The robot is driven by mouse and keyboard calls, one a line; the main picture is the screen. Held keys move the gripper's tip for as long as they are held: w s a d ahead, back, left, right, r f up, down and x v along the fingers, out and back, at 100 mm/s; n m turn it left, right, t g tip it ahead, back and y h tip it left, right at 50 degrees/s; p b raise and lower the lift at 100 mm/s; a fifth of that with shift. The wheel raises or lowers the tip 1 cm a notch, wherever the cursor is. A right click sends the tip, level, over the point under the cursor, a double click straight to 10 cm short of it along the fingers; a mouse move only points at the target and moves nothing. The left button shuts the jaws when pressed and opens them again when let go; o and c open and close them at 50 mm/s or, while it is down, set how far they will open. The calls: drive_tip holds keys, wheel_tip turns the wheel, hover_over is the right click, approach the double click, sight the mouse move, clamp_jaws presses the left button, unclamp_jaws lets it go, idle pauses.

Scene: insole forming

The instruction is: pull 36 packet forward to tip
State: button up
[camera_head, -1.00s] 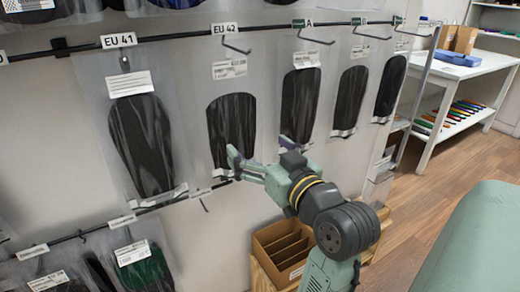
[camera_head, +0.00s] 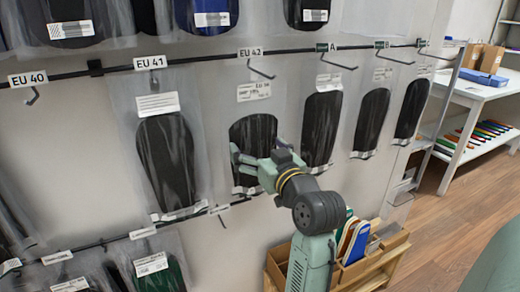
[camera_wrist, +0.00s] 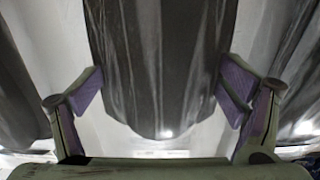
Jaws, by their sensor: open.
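My gripper (camera_head: 238,168) is in front of the clear packet with a dark insole under the EU 42 label (camera_head: 256,138). In the wrist view my gripper (camera_wrist: 162,88) is open. Its purple-padded fingers stand on either side of the rounded lower end of a dark insole (camera_wrist: 155,60). I cannot tell whether they touch the packet. In the head view the gripper hides part of that insole's lower end.
The EU 41 packet (camera_head: 167,165) hangs to the left, and packets under A (camera_head: 322,125) and B (camera_head: 371,120) hang to the right. A lower row of packets hangs below left. A wooden bin (camera_head: 368,262) with colored insoles stands below the arm. A white table (camera_head: 470,95) stands at right.

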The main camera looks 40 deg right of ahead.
drive_tip(key=c, duration=1.3)
drive_tip(key=shift+s, duration=0.1)
